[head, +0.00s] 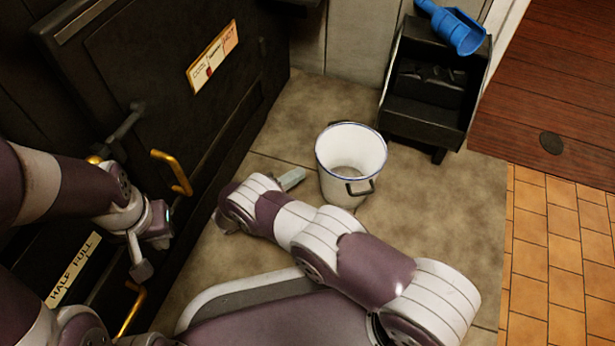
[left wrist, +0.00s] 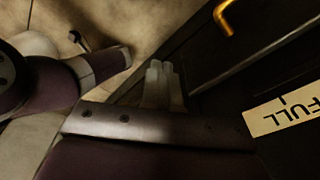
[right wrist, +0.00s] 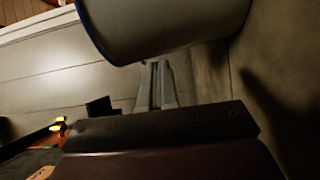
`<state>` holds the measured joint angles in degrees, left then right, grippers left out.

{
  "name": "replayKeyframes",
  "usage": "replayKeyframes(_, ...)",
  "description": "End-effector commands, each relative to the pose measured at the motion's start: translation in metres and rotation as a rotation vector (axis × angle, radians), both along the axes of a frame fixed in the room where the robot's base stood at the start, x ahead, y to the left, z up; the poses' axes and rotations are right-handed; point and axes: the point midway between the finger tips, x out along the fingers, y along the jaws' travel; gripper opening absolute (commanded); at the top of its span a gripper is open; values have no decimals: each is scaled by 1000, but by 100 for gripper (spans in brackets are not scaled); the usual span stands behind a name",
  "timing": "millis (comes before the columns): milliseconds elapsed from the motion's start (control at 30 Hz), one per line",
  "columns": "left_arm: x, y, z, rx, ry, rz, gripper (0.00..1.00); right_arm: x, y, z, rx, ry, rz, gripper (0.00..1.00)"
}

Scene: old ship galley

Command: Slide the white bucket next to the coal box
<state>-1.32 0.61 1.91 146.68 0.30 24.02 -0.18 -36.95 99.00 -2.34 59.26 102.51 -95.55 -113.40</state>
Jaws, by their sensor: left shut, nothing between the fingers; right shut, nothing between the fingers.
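The white bucket (head: 342,183) with a dark blue rim stands upright on the floor, with a dark handle piece at its front right side. The black coal box (head: 398,127) stands behind it to the right, with a gap of floor between them. My right gripper (head: 292,179) is shut and empty, low at the bucket's left side. In the right wrist view the bucket (right wrist: 165,25) looms just beyond the shut fingers (right wrist: 157,85); I cannot tell whether they touch it. My left gripper (head: 141,268) is shut and empty by the stove front; its fingers show in the left wrist view (left wrist: 163,85).
A blue scoop (head: 455,27) lies on top of the coal box. The black stove (head: 150,80) with brass handles (head: 178,172) lines the left side. A pale wall (head: 352,40) stands behind. Bare stone floor (head: 440,200) lies right of the bucket, then orange tiles (head: 565,260).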

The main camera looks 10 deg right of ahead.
Motion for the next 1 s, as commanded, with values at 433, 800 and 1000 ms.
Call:
replayKeyframes(433, 0, 0, 0, 0, 0, 0, 0, -15, -32, 0, 1, 1, 2, 0)
replayKeyframes(800, 0, 0, 17, 0, 0, 0, 0, -22, -52, 6, -4, 5, -3, 0)
replayKeyframes(1000, 0, 0, 42, 0, 0, 0, 0, -43, -103, 6, -5, 6, -4, 0)
